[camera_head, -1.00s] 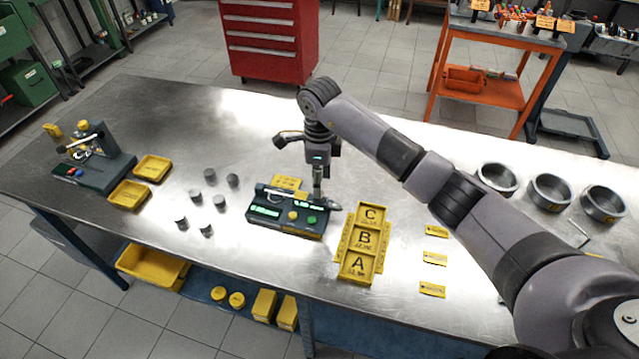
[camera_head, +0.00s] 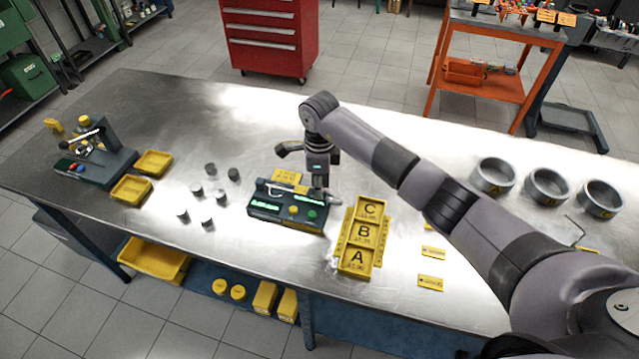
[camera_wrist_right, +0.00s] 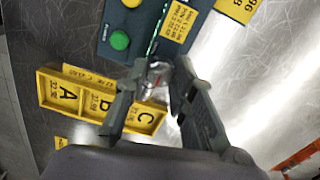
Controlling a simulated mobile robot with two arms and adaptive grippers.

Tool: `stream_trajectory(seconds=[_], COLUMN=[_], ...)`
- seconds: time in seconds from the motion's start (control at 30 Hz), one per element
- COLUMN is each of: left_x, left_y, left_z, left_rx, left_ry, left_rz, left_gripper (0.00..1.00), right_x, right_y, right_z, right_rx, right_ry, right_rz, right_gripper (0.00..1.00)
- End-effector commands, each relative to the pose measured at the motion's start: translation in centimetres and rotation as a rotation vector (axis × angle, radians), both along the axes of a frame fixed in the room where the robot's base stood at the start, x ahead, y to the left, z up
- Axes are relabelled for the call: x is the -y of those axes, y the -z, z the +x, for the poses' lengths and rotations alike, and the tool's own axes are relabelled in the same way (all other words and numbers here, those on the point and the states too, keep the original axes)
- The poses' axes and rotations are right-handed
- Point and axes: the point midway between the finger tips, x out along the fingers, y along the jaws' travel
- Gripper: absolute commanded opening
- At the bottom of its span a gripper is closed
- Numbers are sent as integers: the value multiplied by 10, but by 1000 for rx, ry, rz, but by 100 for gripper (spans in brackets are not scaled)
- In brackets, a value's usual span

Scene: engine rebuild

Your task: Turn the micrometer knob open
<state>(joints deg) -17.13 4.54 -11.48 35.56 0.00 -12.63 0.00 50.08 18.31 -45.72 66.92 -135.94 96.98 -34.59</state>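The micrometer gauge (camera_head: 262,212) is a dark box with green displays, a yellow button and a green button, in the middle of the table. Its metal knob (camera_head: 333,198) sticks out at the right end. In the right wrist view the shiny knob (camera_wrist_right: 159,72) sits between the two fingers of my right gripper (camera_wrist_right: 160,64). The fingers are apart on either side of it, with no clear contact. In the head view my right gripper (camera_head: 319,190) points down at the knob. My left gripper is not in view.
Yellow trays marked A, B, C (camera_head: 356,262) stand just right of the gauge. Several small metal cylinders (camera_head: 197,190) lie to its left. Another station (camera_head: 95,165) with two yellow trays is at far left. Three metal rings (camera_head: 492,177) stand at right. The table behind the gauge is clear.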

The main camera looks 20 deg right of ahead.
Motion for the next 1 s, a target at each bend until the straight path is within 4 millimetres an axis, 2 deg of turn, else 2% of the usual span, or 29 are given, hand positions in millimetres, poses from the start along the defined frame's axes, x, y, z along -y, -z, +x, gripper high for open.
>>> stream_trajectory(seconds=[0.3,0.67,1.0], left_x=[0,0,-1], left_y=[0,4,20], left_z=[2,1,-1], left_rx=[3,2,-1], left_ry=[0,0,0], left_rz=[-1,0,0], left_gripper=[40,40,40], right_x=[0,1,1], right_y=[0,0,2], right_z=[0,1,1], right_rx=[2,3,3], right_ry=[1,43,271], right_rz=[-1,-3,-3], right_gripper=[0,0,0])
